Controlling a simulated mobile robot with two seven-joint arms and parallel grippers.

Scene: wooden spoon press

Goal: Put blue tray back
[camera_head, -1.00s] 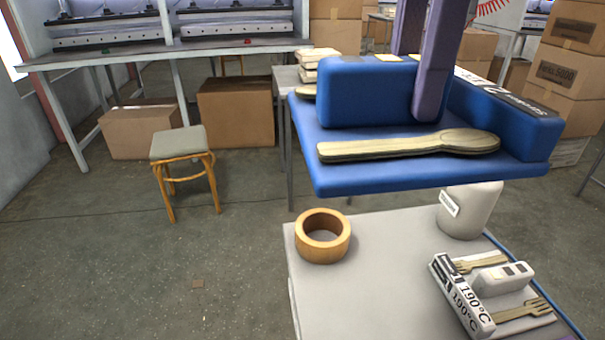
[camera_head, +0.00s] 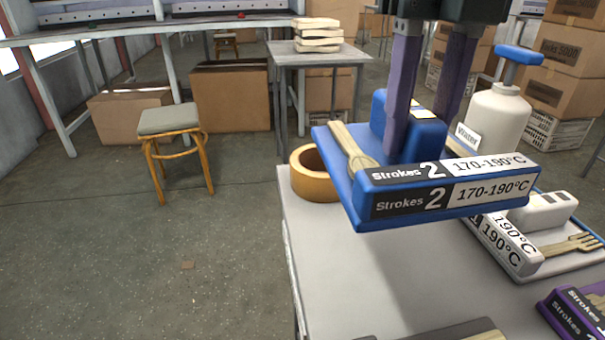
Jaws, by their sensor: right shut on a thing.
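The blue tray (camera_head: 345,186) is held in the air above the grey table, right of the middle of the head view. Its long block faces me with the label "Strokes 2, 170-190°C". A light wooden utensil (camera_head: 346,140) lies on its left part. My right gripper (camera_head: 418,137) comes down from above, with its purple fingers shut on the tray's raised blue block. The far part of the tray is hidden by the fingers and blocks. My left gripper is not in view.
The grey table (camera_head: 325,265) is below the tray, its left front clear. An orange ring (camera_head: 310,187) stands close behind the tray's left edge. A white Water bottle (camera_head: 497,118) stands behind right. A white tray with a wooden fork (camera_head: 570,244) and a purple tray (camera_head: 578,312) are at right.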

